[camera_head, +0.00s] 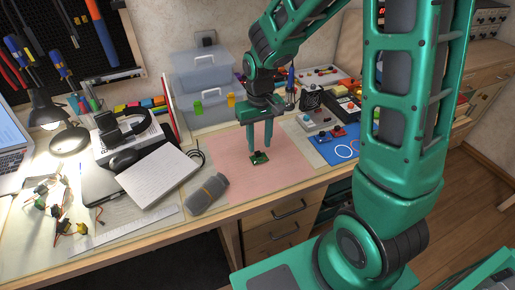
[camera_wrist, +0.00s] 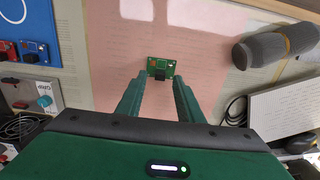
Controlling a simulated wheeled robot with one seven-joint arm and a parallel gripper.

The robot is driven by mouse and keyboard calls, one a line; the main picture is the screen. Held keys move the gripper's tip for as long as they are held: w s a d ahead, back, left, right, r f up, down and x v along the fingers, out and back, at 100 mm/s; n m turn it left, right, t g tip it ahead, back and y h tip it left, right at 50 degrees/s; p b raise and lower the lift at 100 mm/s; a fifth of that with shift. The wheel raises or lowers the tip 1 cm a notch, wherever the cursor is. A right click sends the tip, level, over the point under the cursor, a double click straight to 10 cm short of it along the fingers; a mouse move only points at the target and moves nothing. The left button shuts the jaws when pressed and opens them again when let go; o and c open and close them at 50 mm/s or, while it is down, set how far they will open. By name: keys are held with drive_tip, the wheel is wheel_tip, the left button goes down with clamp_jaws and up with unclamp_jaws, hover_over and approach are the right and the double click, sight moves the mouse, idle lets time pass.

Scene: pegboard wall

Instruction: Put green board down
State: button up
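The small green board (camera_head: 260,158), a circuit board with a dark block on it, appears to lie flat on the pink mat (camera_head: 228,154). It also shows in the wrist view (camera_wrist: 161,68), just beyond my fingertips. My gripper (camera_head: 260,149) points down over the mat with its two green fingers apart. In the wrist view the gripper (camera_wrist: 160,80) shows a gap between its fingertips slightly wider than the board, and nothing is clasped between them. Whether a fingertip touches the board's edge cannot be told.
A grey rolled case (camera_head: 207,194) lies left of the mat, with a white notebook (camera_head: 158,174) beyond it. A blue board (camera_head: 337,146) and other electronics lie to the right. Clear plastic boxes (camera_head: 203,72) stand at the back. The mat around the board is clear.

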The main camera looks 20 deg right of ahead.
sight(259, 157)
wheel_tip(259, 157, up, 8)
